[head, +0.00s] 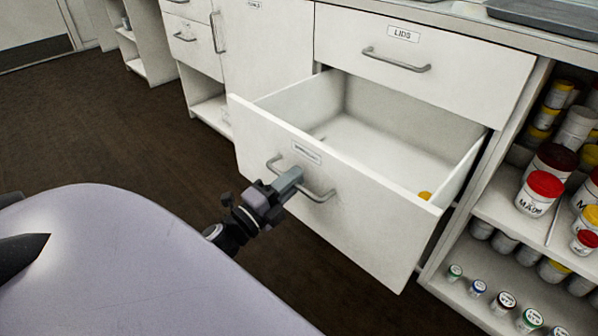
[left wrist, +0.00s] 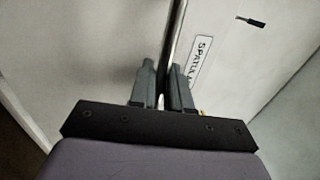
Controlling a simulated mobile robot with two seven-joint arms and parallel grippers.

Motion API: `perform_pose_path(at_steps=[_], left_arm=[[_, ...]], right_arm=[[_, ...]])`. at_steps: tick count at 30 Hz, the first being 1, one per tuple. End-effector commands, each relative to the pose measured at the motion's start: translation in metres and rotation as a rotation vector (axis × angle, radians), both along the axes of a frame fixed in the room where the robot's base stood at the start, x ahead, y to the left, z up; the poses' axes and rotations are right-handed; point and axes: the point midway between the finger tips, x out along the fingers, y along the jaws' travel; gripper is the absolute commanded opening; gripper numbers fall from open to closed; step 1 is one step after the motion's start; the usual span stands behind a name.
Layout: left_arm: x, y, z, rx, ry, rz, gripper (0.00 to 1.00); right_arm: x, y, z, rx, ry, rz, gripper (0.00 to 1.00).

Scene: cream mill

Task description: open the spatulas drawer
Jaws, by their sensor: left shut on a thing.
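The spatulas drawer (head: 375,225) is pulled well out below the drawer labelled LIDS. Its label (left wrist: 201,62) begins "SPATUL" in the left wrist view. My left gripper (head: 290,181) is shut on the bar handle (head: 320,196) on the drawer's front. In the left wrist view the fingers of my left gripper (left wrist: 164,85) close around the handle (left wrist: 172,40). Inside the drawer, a small yellow thing (head: 425,195) lies near the front right corner, and a dark thing (left wrist: 250,21) shows in the left wrist view. My right gripper is not in view.
The shut LIDS drawer (head: 420,65) is above. Open shelves (head: 510,225) with several jars stand at the right. A tall cupboard door (head: 265,50) is at the left. Brown floor (head: 90,120) is clear at the left.

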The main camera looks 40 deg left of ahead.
Motion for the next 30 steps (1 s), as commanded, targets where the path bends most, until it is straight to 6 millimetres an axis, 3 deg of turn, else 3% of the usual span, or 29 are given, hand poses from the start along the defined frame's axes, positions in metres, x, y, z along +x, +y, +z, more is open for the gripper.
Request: perform_pose_path(at_steps=[17,18,19,30], left_arm=[[-0.0065,0.0009,0.0004,-0.001,-0.001,0.001,0.0],[-0.0064,0.0009,0.0004,-0.001,-0.001,0.001,0.24],[-0.0064,0.0009,0.0004,-0.001,-0.001,0.001,0.29],[-0.0115,0.0011,-0.0013,-0.002,0.001,0.001,0.29]], right_arm=[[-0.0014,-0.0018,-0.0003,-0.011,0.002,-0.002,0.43],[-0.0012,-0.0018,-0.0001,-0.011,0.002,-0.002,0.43],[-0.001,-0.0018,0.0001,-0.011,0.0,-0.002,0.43],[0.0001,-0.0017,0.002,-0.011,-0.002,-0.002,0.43]])
